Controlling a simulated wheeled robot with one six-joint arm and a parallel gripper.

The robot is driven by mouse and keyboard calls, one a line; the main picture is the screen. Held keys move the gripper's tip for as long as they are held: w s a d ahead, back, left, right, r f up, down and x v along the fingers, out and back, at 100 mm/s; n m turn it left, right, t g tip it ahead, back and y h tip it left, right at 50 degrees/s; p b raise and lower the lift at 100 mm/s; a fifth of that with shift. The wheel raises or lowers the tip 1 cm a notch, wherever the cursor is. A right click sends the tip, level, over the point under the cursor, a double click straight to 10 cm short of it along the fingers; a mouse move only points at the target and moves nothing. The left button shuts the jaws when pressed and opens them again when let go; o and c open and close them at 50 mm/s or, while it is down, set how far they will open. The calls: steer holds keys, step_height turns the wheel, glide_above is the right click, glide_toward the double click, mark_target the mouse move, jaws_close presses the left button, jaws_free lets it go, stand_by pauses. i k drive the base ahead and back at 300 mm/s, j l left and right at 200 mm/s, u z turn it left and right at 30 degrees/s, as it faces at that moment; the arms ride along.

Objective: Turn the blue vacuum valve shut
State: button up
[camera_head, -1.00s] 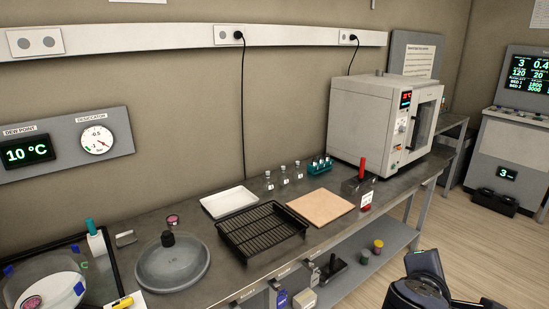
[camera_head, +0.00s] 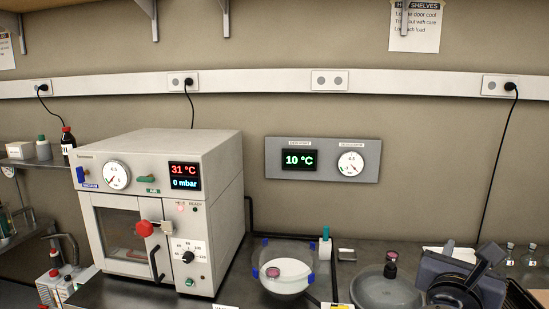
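The blue vacuum valve (camera_head: 82,175) is a small blue handle on the upper left of the front of a white vacuum oven (camera_head: 195,160), above a blue label. Its handle stands roughly upright. A round pressure gauge (camera_head: 116,175) is just right of it, and a green valve handle (camera_head: 146,179) lies level further right. The oven display (camera_head: 185,176) reads 31 °C and 0 mbar. My gripper (camera_head: 462,272) shows dark at the lower right, far from the valve; its fingers are not clear enough to tell open from shut.
The oven door has a red knob (camera_head: 145,229) and a black handle (camera_head: 155,262). A glass desiccator bowl (camera_head: 284,252) with blue clips stands right of the oven, and its lid (camera_head: 372,292) lies by my arm. A wall panel (camera_head: 323,176) reads 10 °C. A shelf with bottles is at left.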

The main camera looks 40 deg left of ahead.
mark_target(81, 174)
steer(key=j+u, duration=0.35)
steer(key=j, duration=0.45)
steer(key=j+u, duration=0.35)
steer(key=j, duration=0.5)
steer(key=i+j+u, duration=0.1)
steer(key=j+u, duration=0.25)
steer(key=j, duration=0.5)
steer(key=i+j, duration=0.1)
steer(key=j, duration=0.7)
steer(key=i+j, duration=0.15)
steer(key=j, duration=0.25)
